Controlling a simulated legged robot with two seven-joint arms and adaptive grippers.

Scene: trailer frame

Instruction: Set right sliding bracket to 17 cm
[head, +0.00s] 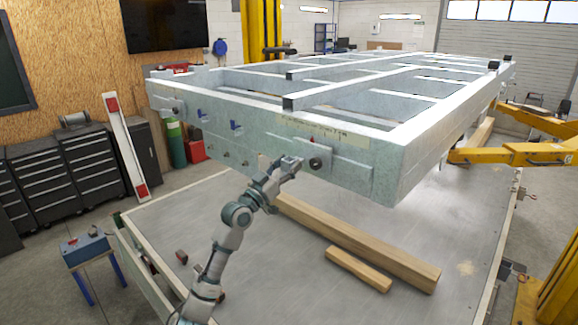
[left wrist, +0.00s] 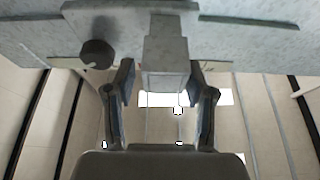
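The right sliding bracket (head: 328,149) is a grey metal plate with a dark round knob (head: 316,163), on the front beam of the trailer frame (head: 270,150). A faint yellowish scale strip (head: 322,128) runs above it; its numbers are too small to read. My left gripper (head: 290,161) is just left of the knob in the head view. In the left wrist view its two fingers (left wrist: 163,88) are apart, one on each side of a grey metal block (left wrist: 165,58) that projects from the bracket. A gap shows at the left finger; contact at the right finger is unclear. The knob also shows there (left wrist: 97,54).
A second bracket with a knob (head: 175,108) is at the beam's left end. Wooden beams (head: 360,243) lie on the grey platform (head: 270,280) below the frame. Yellow lift arms (head: 515,153) stand at the right. Free room lies in front of the beam.

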